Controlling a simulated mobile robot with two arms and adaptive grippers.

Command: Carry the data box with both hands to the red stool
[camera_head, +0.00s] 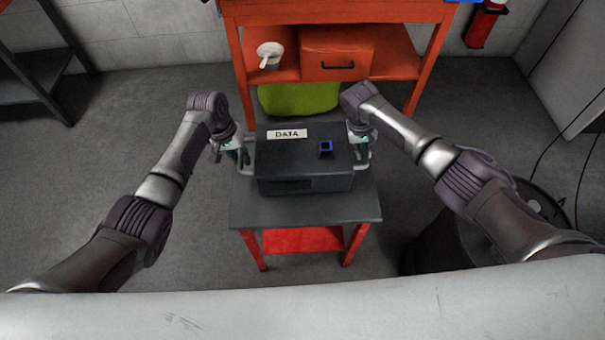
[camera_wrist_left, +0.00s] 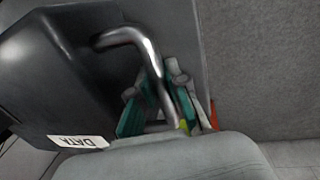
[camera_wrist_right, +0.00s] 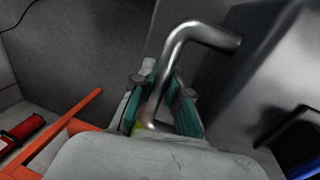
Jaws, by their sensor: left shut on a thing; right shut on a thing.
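The data box (camera_head: 305,162) is a dark box with a white DATA label on top and a small blue-framed part (camera_head: 326,148) beside the label. It is over the dark top of the red stool (camera_head: 305,210); whether it touches the top I cannot tell. My left gripper (camera_head: 240,150) is shut on the metal handle at the box's left side, and the handle (camera_wrist_left: 140,45) shows between the fingers in the left wrist view. My right gripper (camera_head: 360,138) is shut on the right handle, which also shows in the right wrist view (camera_wrist_right: 190,35). The box looks level.
A red workbench (camera_head: 412,55) with a drawer (camera_head: 336,62) stands behind the stool, with a white cup (camera_head: 269,54) on its shelf. A green item (camera_head: 298,98) lies beneath it. A dark round container (camera_head: 440,243) and cables are at the right.

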